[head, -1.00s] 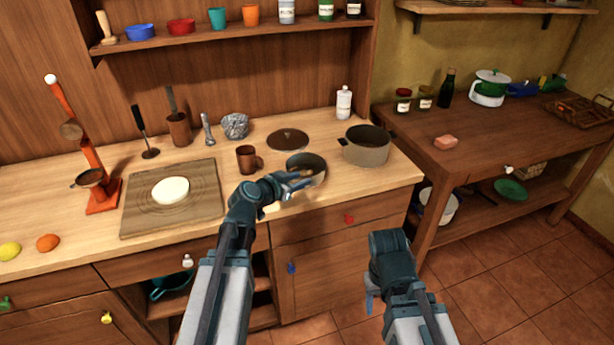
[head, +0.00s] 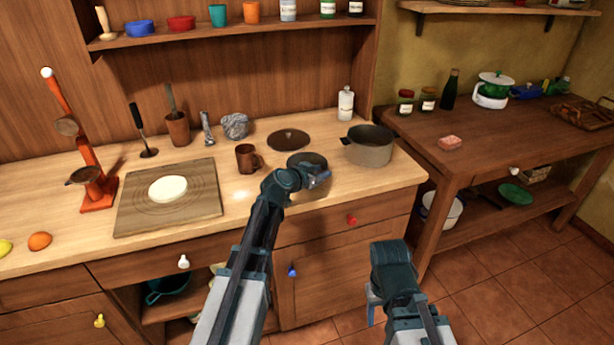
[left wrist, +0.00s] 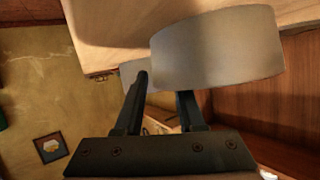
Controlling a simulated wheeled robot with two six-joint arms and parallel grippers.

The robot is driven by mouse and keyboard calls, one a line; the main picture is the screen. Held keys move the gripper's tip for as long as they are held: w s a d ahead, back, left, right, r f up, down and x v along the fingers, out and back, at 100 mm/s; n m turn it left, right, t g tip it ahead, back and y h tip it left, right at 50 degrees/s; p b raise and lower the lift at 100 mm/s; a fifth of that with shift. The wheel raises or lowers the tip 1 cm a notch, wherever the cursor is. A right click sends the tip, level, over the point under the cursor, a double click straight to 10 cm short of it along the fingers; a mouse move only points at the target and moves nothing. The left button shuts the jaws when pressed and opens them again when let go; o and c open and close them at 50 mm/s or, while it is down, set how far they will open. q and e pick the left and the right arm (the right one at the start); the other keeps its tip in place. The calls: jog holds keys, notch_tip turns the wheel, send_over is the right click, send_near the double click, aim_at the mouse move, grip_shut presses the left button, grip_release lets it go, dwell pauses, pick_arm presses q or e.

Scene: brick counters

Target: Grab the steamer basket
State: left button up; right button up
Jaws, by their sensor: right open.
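A round grey vessel (head: 309,161) stands near the front of the wooden counter, partly hidden by my left arm. No label or detail shows whether it is the steamer basket. My left gripper (head: 322,178) is at its front right side. In the left wrist view, a pale grey cylinder wall (left wrist: 218,48) fills the space ahead of the left gripper (left wrist: 165,88). Its fingers stand apart, with nothing clearly held; contact with the wall is unclear. My right gripper (head: 373,308) is open, low in front of the counter, away from the vessels.
A deep pot (head: 368,148) stands close on the right, a brown mug (head: 246,159) on the left and a dark round disc (head: 289,139) behind. A cutting board (head: 130,215) lies further left.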

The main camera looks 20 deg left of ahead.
pick_arm(q)
jog(key=shift+w, duration=0.2)
grip_shut()
dwell(1.3)
